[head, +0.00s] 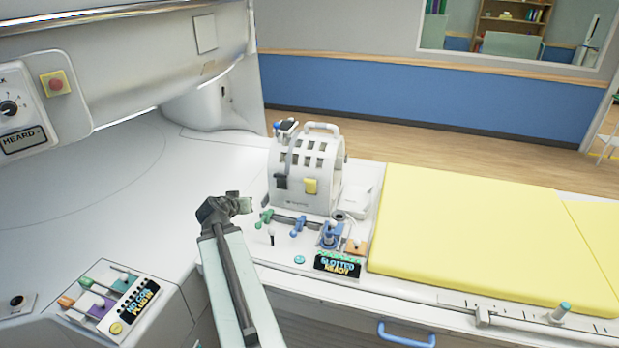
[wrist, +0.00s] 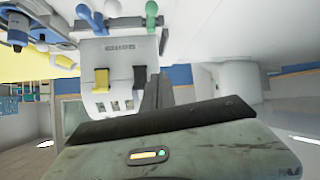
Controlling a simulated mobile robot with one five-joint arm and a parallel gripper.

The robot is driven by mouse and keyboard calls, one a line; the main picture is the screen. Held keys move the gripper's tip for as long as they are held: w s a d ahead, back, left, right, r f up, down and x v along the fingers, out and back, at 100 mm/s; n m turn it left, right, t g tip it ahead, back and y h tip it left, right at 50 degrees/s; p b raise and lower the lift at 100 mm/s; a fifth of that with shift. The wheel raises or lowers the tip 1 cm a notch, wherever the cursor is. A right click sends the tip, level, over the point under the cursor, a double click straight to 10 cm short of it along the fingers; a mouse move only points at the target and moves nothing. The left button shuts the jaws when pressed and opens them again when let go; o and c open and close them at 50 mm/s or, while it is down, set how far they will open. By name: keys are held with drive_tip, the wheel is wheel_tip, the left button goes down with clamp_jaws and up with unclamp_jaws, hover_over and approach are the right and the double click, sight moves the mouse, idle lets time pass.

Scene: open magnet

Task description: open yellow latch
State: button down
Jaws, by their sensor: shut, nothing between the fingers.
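The yellow latch (head: 311,186) sits on the front of the white slotted coil housing (head: 318,158), right of a black latch (head: 281,182). In the wrist view, which is upside down, the yellow latch (wrist: 101,80) shows left of the black latch (wrist: 141,77). My gripper (head: 245,204) is shut and empty, to the left of the housing and apart from the yellow latch. In the wrist view my gripper (wrist: 157,92) lies to the right of both latches and covers a little of the housing's side.
Green (head: 265,217) and blue (head: 298,227) levers stand in front of the housing. A lit sign (head: 338,264) and an orange piece (head: 356,247) are nearby. The yellow bed pad (head: 455,235) lies to the right. A switch panel (head: 108,300) is at the front left. The white surface behind my gripper is clear.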

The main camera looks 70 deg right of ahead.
sight(312, 164)
drive_tip(key=s+d+r+m+h, duration=0.1)
drive_tip(key=s+d+r+h, duration=0.1)
drive_tip(key=s+d, duration=0.4)
drive_tip(key=s+d+r+m+g+h, duration=0.1)
drive_tip(key=s+d+r, duration=0.3)
drive_tip(key=s, duration=0.5)
drive_tip(key=shift+d+r+m+h, duration=0.3)
drive_tip(key=shift+d+m+h, duration=0.15)
drive_tip(key=shift+d, duration=0.8)
drive_tip(key=shift+s, duration=0.1)
drive_tip(key=b+x, duration=0.1)
drive_tip(key=x, duration=0.4)
drive_tip(key=b+x, duration=0.1)
drive_tip(key=x, duration=0.4)
drive_tip(key=shift+d+f+b, duration=0.3)
drive_tip(key=shift+d+b, duration=0.05)
drive_tip(key=shift+b, duration=0.05)
drive_tip(key=a+f+b, duration=0.2)
drive_tip(key=f+b, duration=0.1)
drive_tip(key=shift+s+a, duration=0.2)
drive_tip(key=shift+a, duration=0.3)
